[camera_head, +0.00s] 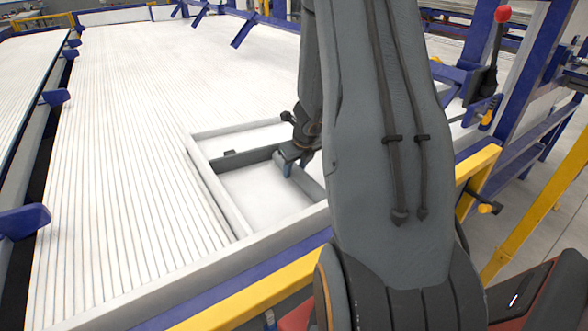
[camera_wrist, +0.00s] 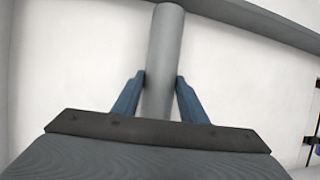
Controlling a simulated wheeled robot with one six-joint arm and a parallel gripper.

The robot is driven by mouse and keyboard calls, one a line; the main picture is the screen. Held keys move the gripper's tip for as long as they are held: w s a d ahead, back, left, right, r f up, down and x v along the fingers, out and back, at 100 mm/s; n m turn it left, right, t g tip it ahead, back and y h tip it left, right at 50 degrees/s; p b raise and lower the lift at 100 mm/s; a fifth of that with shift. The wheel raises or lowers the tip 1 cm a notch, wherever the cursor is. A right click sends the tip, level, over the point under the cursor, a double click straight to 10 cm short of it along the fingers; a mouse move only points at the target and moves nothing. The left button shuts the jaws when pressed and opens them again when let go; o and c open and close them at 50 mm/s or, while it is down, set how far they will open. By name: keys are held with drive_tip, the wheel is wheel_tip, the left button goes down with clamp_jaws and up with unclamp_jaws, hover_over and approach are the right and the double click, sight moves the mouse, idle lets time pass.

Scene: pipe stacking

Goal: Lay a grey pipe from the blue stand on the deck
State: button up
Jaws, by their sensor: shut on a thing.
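My gripper (camera_head: 291,158) is low over the white deck (camera_head: 130,150), its fingers pointing down. It is shut on a grey pipe (camera_head: 308,184); the wrist view shows this pipe (camera_wrist: 166,45) between the two blue fingers of my gripper (camera_wrist: 161,80). The pipe's far end is close to another grey pipe (camera_wrist: 262,18) that crosses the top right; I cannot tell whether they touch. I cannot tell whether the held pipe rests on the deck. My arm hides much of the right side.
A raised grey edge and a yellow rail (camera_head: 240,302) run along the deck's near side. Blue uprights (camera_head: 525,95) with a red-knobbed lever (camera_head: 490,75) stand at the right. Blue brackets (camera_head: 243,30) line the back. The ribbed deck at left is clear.

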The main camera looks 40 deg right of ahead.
sight(299, 172)
idle(0.3)
drive_tip(key=o, duration=1.3)
drive_tip(key=shift+c, duration=0.2)
drive_tip(key=shift+f, duration=0.1)
drive_tip(key=p+v, duration=0.4)
drive_tip(key=v, duration=0.4)
drive_tip(key=shift+d, duration=0.1)
